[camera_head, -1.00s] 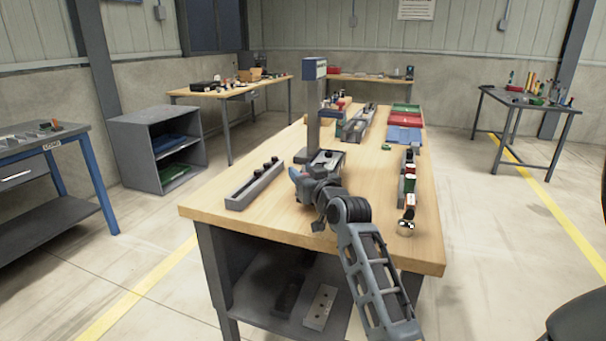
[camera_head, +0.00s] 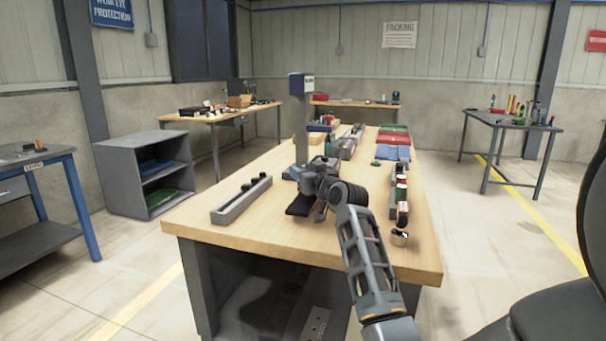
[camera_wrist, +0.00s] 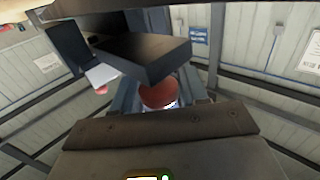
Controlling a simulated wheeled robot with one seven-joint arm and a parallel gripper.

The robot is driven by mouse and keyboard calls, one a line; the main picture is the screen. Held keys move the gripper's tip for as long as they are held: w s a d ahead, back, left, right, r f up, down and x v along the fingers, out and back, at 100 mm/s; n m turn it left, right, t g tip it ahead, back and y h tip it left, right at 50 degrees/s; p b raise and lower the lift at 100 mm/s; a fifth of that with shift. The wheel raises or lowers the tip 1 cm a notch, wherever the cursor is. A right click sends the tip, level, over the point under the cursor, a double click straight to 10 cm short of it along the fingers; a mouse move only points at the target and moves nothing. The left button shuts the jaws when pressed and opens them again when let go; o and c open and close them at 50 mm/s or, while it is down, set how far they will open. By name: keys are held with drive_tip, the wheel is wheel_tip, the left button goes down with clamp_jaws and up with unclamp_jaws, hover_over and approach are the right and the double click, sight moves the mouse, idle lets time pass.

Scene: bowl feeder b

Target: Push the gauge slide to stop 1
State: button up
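A grey rail (camera_head: 240,200) with dark knobs lies on the left of the wooden table in the head view. It may be the gauge, but I cannot read any stop marks on it. My gripper (camera_head: 304,201) is over the table to the right of this rail, apart from it, in front of a grey post. In the wrist view, a dark block (camera_wrist: 145,48) and a brownish plate (camera_wrist: 165,125) lie above and below a dull red round thing (camera_wrist: 158,95). I cannot tell whether anything touches it or whether the fingers are open.
The grey post (camera_head: 302,135) with a blue-grey head stands close behind my gripper. Parts in a row (camera_head: 401,200) stand along the table's right side. Red and blue trays (camera_head: 393,147) lie further back. The table (camera_head: 200,222) is bare around the rail's near end.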

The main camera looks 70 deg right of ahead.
drive_tip(key=shift+o, duration=1.3)
drive_tip(key=shift+s, duration=0.1)
drive_tip(key=v, duration=0.7)
drive_tip(key=shift+s+a, duration=0.2)
drive_tip(key=shift+a, duration=0.1)
drive_tip(key=shift+c, duration=0.2)
